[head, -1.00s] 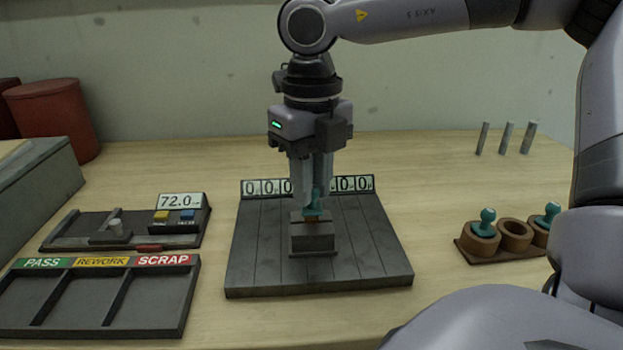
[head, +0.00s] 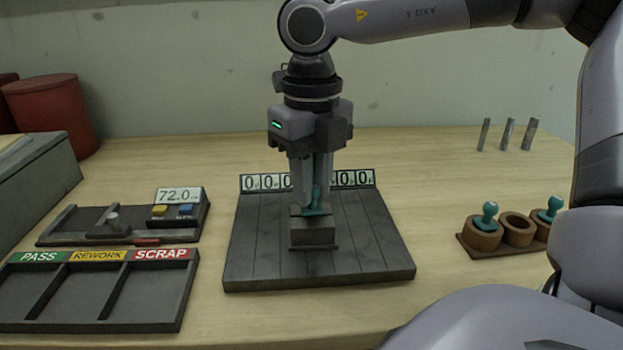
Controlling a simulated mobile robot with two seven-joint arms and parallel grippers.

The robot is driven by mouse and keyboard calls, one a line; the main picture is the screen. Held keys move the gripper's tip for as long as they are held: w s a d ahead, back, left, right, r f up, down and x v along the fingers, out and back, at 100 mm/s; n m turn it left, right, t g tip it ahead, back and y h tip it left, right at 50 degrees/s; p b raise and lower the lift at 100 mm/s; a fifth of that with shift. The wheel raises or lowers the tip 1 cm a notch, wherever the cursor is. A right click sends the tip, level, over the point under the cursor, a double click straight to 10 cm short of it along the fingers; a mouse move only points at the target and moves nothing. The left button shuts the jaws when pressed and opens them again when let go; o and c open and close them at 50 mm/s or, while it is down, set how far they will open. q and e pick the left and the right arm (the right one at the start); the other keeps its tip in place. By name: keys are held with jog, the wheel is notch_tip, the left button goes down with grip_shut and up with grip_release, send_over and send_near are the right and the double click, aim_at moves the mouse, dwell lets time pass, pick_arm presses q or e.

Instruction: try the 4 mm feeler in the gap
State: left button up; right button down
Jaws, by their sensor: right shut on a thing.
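My right gripper (head: 315,205) points straight down over the grooved dark plate (head: 262,262) and is shut on a teal-knobbed feeler (head: 316,208). The feeler stands upright at the top of a dark block (head: 313,236) in the middle of the plate. Its lower end is hidden in or behind the block's top, so I cannot tell how deep it sits in the gap. No size mark is readable on it. My left gripper is not in view.
Two similar teal-knobbed pieces (head: 486,217) stand in wooden cups (head: 483,236) at the right; the middle cup (head: 517,229) is empty. Grey pins (head: 508,133) stand behind. At left are a gauge reading 72.0 (head: 179,195) and a PASS, REWORK, SCRAP tray (head: 102,322).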

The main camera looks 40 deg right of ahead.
jog(key=shift+f+b, duration=0.35)
dwell(0.3)
jog(key=shift+r, duration=0.15)
dwell(0.8)
jog(key=shift+r+p, duration=1.4)
jog(key=shift+r, duration=0.55)
jog(key=shift+r+p, duration=1.9)
jog(key=shift+r, duration=0.6)
